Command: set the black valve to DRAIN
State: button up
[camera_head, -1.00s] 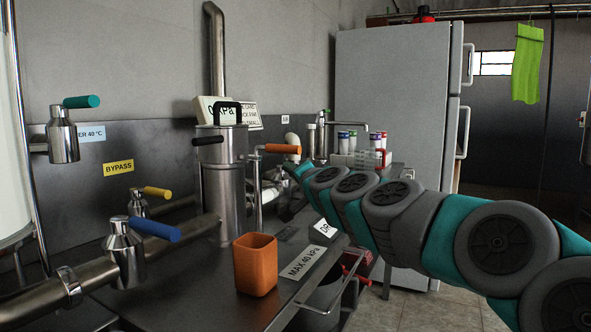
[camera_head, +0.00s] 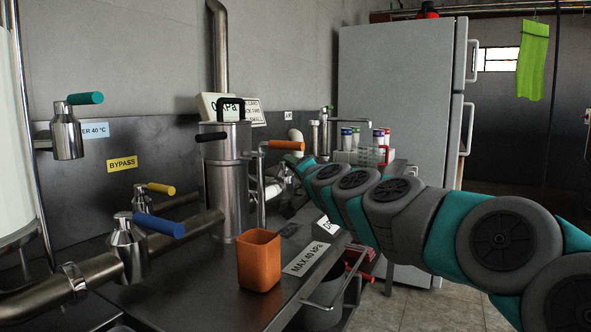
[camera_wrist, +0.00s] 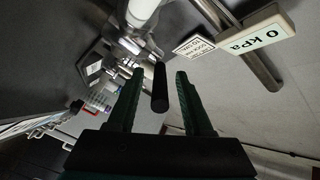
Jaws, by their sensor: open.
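In the wrist view, a black valve handle (camera_wrist: 160,88) points toward the camera between my gripper's (camera_wrist: 160,73) two dark green fingers. The fingers are open, one on each side of it, with visible gaps. The handle's far end meets shiny metal fittings near a white pipe. In the head view my arm reaches to the back of the bench; my fingers and this handle cannot be made out there. A black stub (camera_head: 210,137) shows on the steel cylinder; I cannot tell if it belongs to the same valve. No DRAIN marking is readable near the handle.
An orange lever (camera_head: 287,145) is near my arm's far end. Blue (camera_head: 158,226), yellow (camera_head: 160,188) and teal (camera_head: 86,98) levers are at left. An orange cup (camera_head: 259,261) stands on the bench. The display (camera_head: 222,107) shows kPa. A tube rack (camera_head: 360,157) is behind my arm.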

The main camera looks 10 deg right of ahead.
jog(key=s+d, duration=0.1)
jog(key=s, duration=0.6)
jog(key=shift+s+d, duration=0.25)
jog(key=shift+s, duration=0.05)
